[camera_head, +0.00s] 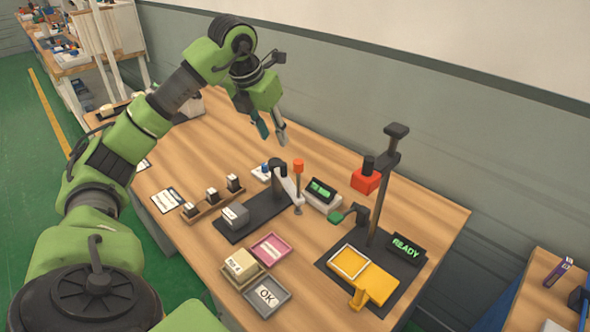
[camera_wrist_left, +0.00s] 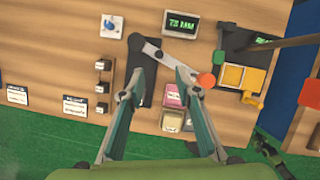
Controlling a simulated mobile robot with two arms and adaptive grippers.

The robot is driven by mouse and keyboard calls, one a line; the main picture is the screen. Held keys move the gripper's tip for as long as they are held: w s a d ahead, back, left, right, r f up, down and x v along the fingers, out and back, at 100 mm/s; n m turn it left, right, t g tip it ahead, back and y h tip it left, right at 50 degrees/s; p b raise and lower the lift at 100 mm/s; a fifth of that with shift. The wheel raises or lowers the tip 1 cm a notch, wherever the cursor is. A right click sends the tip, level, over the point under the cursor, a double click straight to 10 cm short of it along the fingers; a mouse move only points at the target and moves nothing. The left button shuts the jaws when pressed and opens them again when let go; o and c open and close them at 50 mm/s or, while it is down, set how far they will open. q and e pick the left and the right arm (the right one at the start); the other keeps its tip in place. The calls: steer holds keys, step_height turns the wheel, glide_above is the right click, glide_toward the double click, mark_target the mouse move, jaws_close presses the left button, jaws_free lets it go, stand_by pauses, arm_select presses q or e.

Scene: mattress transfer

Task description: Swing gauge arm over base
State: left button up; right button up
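The gauge has a dark base plate (camera_head: 250,215) with a black post (camera_head: 278,170) at its far end. Its grey gauge arm (camera_head: 290,186) juts to the right of the plate, with an orange knob (camera_head: 298,165) at its free end. The wrist view shows the gauge arm (camera_wrist_left: 170,58) slanting away from the base (camera_wrist_left: 145,85). A grey block (camera_head: 235,215) sits on the plate's near part. My left gripper (camera_head: 272,135) is open and empty, above and behind the gauge. In the wrist view the arm lies beyond the open fingers (camera_wrist_left: 155,84).
A rack of small blocks (camera_head: 212,197) stands left of the base. A green-lit display (camera_head: 322,190) stands right. Coloured trays (camera_head: 270,248) lie in front. A stand with a yellow fixture (camera_head: 375,283) and tall post fills the table's right side.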

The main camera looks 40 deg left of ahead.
arm_select(q)
glide_toward(283, 164)
step_height(283, 164, down, 2)
steer(key=p+x, duration=0.1)
steer(key=x, duration=0.2)
steer(key=p+x, duration=0.1)
steer(key=x, duration=0.3)
steer(key=shift+w+a+f, duration=0.1)
steer(key=shift+w+f, duration=0.05)
steer(key=shift+w, duration=0.35)
steer(key=shift+w+f, duration=0.15)
steer(key=shift+f, duration=0.2)
steer(key=shift+c, duration=1)
jaws_close()
arm_select(e)
steer(key=shift+s+r, duration=0.4)
steer(key=shift+s, duration=0.2)
steer(key=shift+s+r, duration=0.4)
steer(key=shift+s, duration=0.2)
